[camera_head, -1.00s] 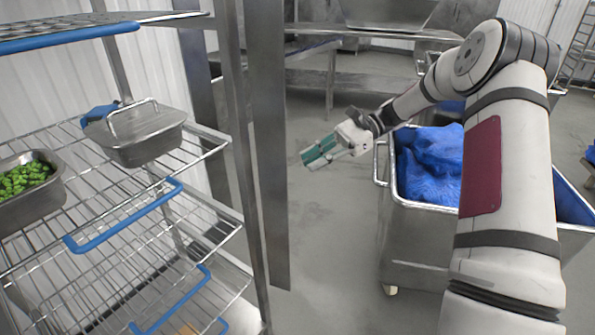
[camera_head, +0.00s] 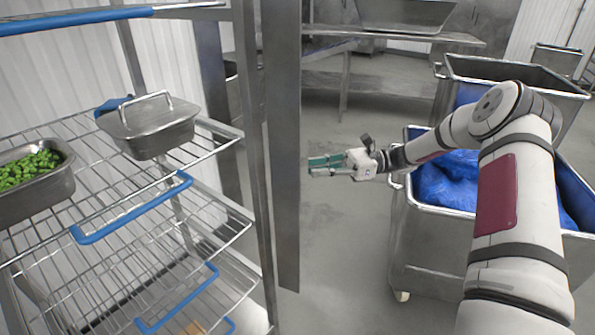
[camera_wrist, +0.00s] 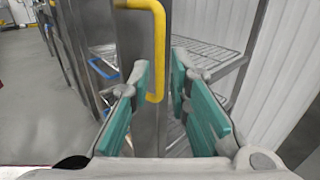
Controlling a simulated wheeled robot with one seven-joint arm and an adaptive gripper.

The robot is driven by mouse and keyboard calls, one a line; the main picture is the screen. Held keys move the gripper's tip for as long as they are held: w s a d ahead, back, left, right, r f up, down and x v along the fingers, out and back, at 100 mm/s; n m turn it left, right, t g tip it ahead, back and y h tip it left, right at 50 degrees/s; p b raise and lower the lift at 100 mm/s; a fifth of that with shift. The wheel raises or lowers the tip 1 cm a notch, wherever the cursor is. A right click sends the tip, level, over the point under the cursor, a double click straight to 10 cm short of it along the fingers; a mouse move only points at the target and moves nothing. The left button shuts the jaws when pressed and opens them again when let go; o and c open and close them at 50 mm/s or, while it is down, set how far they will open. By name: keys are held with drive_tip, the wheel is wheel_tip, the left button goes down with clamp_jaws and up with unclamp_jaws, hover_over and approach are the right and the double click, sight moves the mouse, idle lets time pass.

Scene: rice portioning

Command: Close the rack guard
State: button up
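The rack guard looks like a tall, narrow steel panel (camera_head: 283,150) standing at the right side of the wire rack (camera_head: 262,190). It stands edge-on to me in the head view. In the wrist view a yellow handle (camera_wrist: 158,50) is on the steel panel (camera_wrist: 130,45). My gripper (camera_head: 312,166) points left in the head view, just right of the panel's edge. In the wrist view its green fingers (camera_wrist: 163,97) are open, with the handle's lower end showing between them. I cannot tell whether they touch the handle.
The rack's shelves hold a lidded steel pan (camera_head: 150,130) and an open pan of green vegetables (camera_head: 40,195). Blue handles (camera_head: 130,212) edge the shelves. A steel cart with blue lining (camera_head: 440,195) stands right of my gripper. Bare floor (camera_head: 335,240) lies between panel and cart.

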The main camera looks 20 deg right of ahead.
sight(297, 171)
drive_tip(key=shift+w+a, duration=0.15)
drive_tip(key=shift+a, duration=1.35)
drive_tip(key=shift+w+a, duration=0.15)
drive_tip(key=shift+a, duration=1.35)
clamp_jaws()
